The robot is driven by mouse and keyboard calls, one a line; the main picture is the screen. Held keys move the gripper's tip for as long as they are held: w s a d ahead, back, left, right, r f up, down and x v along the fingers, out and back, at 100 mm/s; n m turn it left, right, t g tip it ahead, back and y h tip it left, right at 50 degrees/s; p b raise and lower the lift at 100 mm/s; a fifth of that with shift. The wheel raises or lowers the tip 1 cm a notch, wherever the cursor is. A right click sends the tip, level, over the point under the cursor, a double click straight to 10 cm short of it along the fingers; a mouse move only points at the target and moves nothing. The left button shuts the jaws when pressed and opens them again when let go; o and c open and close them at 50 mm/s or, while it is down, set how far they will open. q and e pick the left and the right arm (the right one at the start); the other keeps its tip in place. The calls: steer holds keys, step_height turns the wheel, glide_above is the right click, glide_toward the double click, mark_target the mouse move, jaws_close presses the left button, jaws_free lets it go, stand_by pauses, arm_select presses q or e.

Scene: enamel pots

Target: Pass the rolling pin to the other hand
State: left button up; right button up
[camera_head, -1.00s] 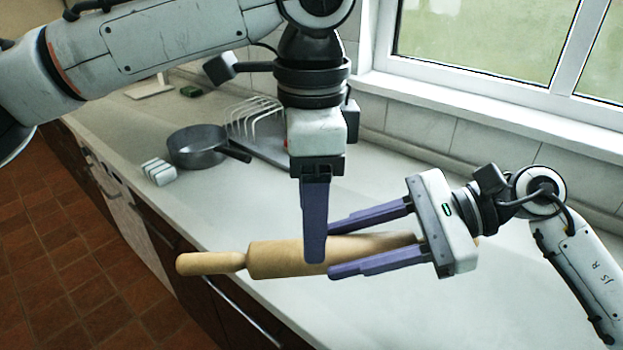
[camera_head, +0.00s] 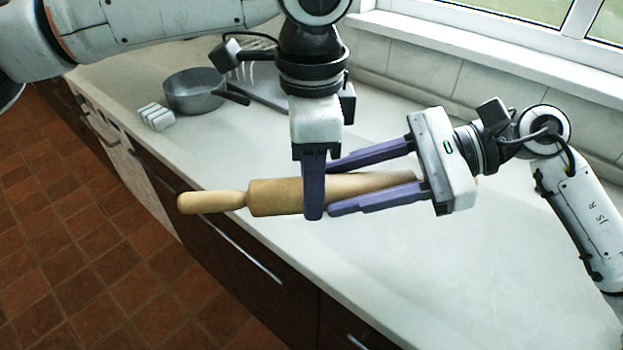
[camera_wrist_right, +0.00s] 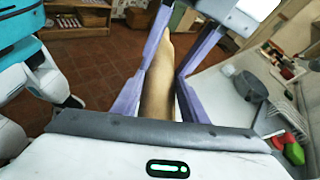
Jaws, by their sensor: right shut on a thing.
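The wooden rolling pin (camera_head: 275,197) is held level above the counter's front edge, its free handle pointing left. My right gripper (camera_head: 335,188) comes from the right with its purple fingers along both sides of the pin, shut on it. In the right wrist view the pin (camera_wrist_right: 158,90) runs between my right gripper's fingers (camera_wrist_right: 160,85). My left gripper (camera_head: 313,215) points down at the pin's middle, just beyond the right fingertips. One of its fingers crosses in front of the pin. Its other finger is hidden, so its opening and any contact are unclear.
A grey saucepan (camera_head: 193,92) stands at the back left of the counter (camera_head: 420,290), beside a small white ribbed block (camera_head: 157,117). A rack (camera_head: 262,75) is partly hidden behind my left gripper. The front right counter is clear. The tiled floor (camera_head: 90,240) lies left.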

steer(key=o, duration=1.5)
steer(key=v, duration=1.2)
steer(key=shift+w, duration=0.1)
